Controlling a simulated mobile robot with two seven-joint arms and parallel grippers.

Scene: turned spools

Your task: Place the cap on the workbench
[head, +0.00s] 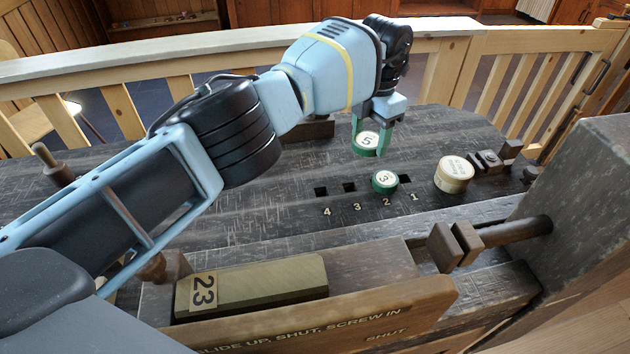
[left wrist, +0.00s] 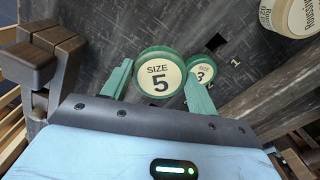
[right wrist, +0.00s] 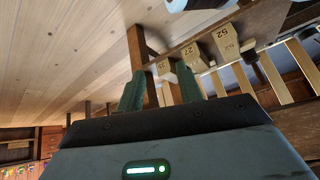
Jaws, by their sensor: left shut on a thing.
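A green cap with a cream "SIZE 5" label (head: 367,141) is between the fingers of my left gripper (head: 371,148), which is shut on it. In the left wrist view the cap (left wrist: 159,82) sits label up between the two green fingers. It is over the dark workbench (head: 270,208); I cannot tell whether it touches the surface. A smaller green cap marked 3 (head: 385,181) stands on the bench by the square holes near the number 2. My right gripper (right wrist: 163,92) is open and empty, away from the bench.
A cream round tin (head: 453,174) stands on the bench to the right, beside dark wooden blocks (head: 488,161). Square holes numbered 1 to 3 and beyond run along the front. A vise with a block marked 23 (head: 255,287) is at the front edge. A pale rail (head: 440,35) runs behind.

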